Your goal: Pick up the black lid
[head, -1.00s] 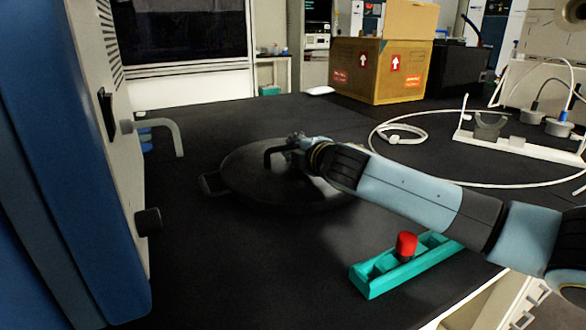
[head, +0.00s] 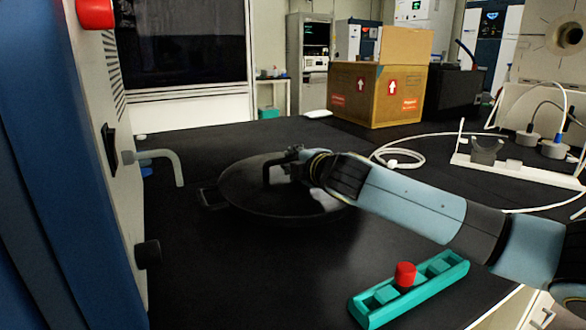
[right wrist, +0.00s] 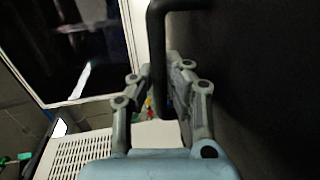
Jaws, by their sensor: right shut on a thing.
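The black lid (head: 262,203) is a round, dark disc on the black bench top, with a raised bar handle on top and a loop at its left rim. My right gripper (head: 290,163) is at the lid's handle. In the right wrist view the right gripper (right wrist: 160,95) has its fingers on both sides of the black handle (right wrist: 157,50), shut on it. The dark lid face (right wrist: 260,70) fills the right of that view. I cannot tell whether the lid is clear of the bench. My left gripper is not in view.
A blue and white machine (head: 60,150) with a grey handle (head: 165,160) stands close on the left. A teal rack (head: 435,282) with a red-capped item (head: 405,274) lies in front. A cardboard box (head: 375,92) and a white cable (head: 400,155) are behind and right.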

